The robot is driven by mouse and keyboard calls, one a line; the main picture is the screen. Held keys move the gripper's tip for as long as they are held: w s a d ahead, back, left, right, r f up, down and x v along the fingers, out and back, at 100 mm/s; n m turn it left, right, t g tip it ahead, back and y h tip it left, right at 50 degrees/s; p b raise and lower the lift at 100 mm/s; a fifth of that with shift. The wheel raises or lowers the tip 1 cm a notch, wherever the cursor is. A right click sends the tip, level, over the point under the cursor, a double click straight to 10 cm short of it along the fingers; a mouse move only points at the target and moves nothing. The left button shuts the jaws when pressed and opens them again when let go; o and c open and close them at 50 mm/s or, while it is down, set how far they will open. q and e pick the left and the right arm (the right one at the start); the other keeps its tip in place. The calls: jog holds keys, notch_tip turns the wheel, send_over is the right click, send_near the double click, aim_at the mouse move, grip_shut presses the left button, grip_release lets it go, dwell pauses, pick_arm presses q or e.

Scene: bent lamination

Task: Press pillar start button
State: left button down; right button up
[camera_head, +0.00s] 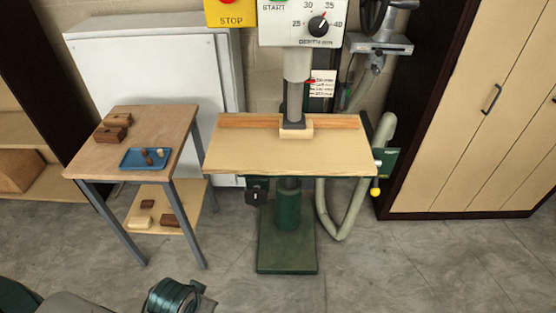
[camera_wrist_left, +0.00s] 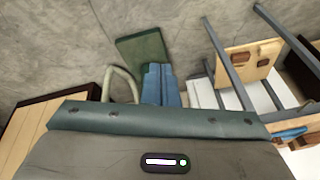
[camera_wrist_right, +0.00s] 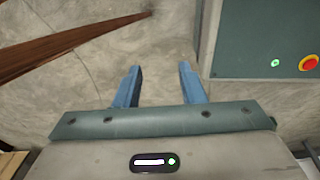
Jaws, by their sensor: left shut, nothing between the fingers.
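The pillar machine stands in the middle of the head view. Its white control panel (camera_head: 302,22) is cut off by the top edge. Only a sliver of the green start button (camera_head: 279,1) shows above the word START. A yellow STOP box (camera_head: 230,14) with a red button, also cut off, is to its left. My left gripper (camera_wrist_left: 160,68) is shut and empty in the left wrist view, with the machine's green base plate (camera_wrist_left: 140,47) beyond it. My right gripper (camera_wrist_right: 158,68) is open and empty above the floor. Neither gripper's fingers show in the head view.
A wooden worktable (camera_head: 285,155) is on the pillar. A side table (camera_head: 150,138) at left carries wood blocks and a blue tray (camera_head: 145,158). A grey hose (camera_head: 340,236) loops down at right. A tall cabinet (camera_head: 470,130) stands right.

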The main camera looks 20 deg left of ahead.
pick_arm(q)
jog(key=w+p+v, duration=0.1)
jog(key=v, duration=0.6)
jog(key=w+d+r+n+t+h, duration=0.1)
jog(key=w+d+r+n+t, duration=0.2)
jog(key=w+r, duration=0.5)
jog(key=w+d+r+n+t+h, duration=0.25)
jog(key=w+r+t, duration=0.3)
jog(key=w, duration=0.45)
jog(key=w+d+r+n+t, duration=0.2)
jog(key=w+r+n+t, duration=0.2)
jog(key=w+r, duration=0.5)
jog(key=w+r+n+t, duration=0.2)
jog(key=r+n+t, duration=0.1)
jog(key=r, duration=0.6)
jog(key=w+d+r+n+t, duration=0.1)
jog(key=w+r+n+t, duration=0.1)
jog(key=r, duration=0.7)
jog(key=w+r+n+t, duration=0.2)
jog(key=r+n+t, duration=0.3)
jog(key=r, duration=0.4)
jog(key=shift+d+r, duration=0.2)
jog(key=shift+r, duration=0.15)
jog(key=shift+w+h, duration=0.25)
